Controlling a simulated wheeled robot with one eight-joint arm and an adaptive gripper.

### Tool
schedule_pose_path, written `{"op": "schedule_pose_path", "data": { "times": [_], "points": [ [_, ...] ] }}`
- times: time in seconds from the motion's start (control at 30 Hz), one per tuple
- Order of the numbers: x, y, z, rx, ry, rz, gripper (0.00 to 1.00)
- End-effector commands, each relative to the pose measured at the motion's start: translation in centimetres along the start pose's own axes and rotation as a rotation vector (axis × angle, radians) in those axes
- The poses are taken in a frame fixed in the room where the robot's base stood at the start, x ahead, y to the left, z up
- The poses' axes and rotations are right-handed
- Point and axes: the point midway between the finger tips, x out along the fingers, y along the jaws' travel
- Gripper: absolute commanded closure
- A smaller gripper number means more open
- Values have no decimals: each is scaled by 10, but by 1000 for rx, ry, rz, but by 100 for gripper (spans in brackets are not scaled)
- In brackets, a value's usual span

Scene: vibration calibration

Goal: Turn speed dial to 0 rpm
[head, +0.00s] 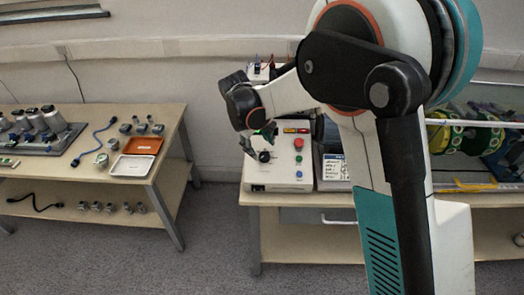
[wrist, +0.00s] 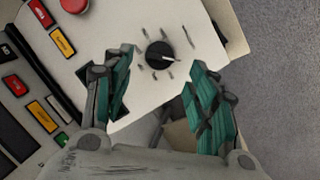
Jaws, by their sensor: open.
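The speed dial (wrist: 160,56) is a round black knob with a pale pointer line, set on a white panel with dark tick marks around it. In the wrist view its pointer line points to the right. I see no contact. The gripper also shows in the head view (head: 257,142), close to the panel.
A separate table (head: 150,180) at left holds an orange tray (head: 143,145) and a white tray (head: 131,165).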

Motion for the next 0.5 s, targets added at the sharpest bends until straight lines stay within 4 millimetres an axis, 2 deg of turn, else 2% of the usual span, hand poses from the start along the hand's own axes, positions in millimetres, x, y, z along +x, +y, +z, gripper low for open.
{"op": "schedule_pose_path", "data": {
  "times": [0.03,0.2,0.33,0.5],
  "points": [
    [-12,0,0,-1,0,0,47],
    [-44,0,0,-2,0,0,47],
    [-61,0,0,-1,0,0,47],
    [-71,0,0,0,0,0,47]
  ]
}}
